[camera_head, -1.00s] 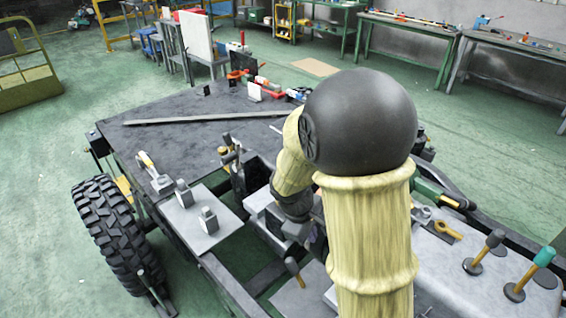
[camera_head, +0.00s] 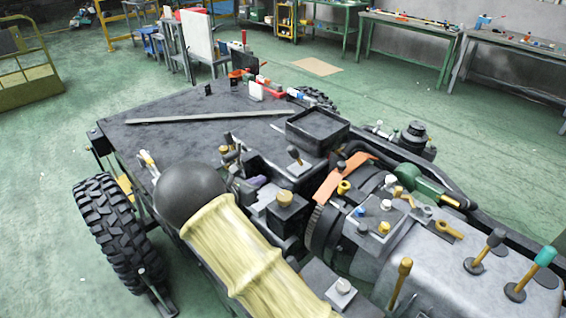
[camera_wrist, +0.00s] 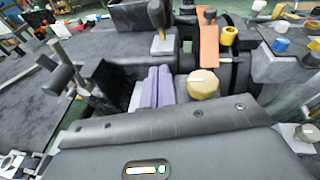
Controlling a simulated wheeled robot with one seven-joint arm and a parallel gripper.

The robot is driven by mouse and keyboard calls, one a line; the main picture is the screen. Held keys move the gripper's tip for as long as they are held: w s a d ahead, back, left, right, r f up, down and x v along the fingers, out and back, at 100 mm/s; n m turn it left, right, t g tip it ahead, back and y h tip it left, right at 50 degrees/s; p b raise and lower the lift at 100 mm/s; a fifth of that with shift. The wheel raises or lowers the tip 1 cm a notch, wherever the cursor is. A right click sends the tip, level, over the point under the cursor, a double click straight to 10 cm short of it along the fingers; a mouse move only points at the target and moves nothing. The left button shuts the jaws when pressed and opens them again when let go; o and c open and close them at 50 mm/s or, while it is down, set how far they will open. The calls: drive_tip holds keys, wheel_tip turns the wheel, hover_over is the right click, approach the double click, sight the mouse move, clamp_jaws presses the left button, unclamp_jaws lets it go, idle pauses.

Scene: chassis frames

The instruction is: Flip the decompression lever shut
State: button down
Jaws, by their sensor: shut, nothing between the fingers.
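My gripper (camera_wrist: 158,75) shows in the wrist view as two lavender fingers pressed together, with nothing between them. In the head view its lavender fingers (camera_head: 261,182) show just beyond my dark round arm joint, low over the chassis. I cannot tell for sure which lever is the decompression lever. A black-knobbed lever (camera_head: 294,153) stands on a grey block beyond the fingers; it also shows in the wrist view (camera_wrist: 157,14). A yellow lever (camera_head: 446,230) lies on the grey engine cover at the right. Contact between my fingers and any part cannot be made out.
A gold knob (camera_head: 285,198) stands right of the fingers. An orange strip (camera_head: 345,178) arches over the engine behind it. Black-knobbed (camera_head: 484,250) and teal-knobbed (camera_head: 531,273) levers stand at the right. The flat deck (camera_head: 190,140) is mostly clear.

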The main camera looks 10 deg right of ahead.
drive_tip(key=shift+d, duration=0.1)
drive_tip(key=p, duration=0.4)
approach(297, 156)
drive_tip(key=w+d+f, duration=0.2)
drive_tip(key=w+f, duration=0.1)
drive_tip(key=w, duration=0.1)
drive_tip(key=shift+w+d+r, duration=0.2)
drive_tip(key=shift+r, duration=0.1)
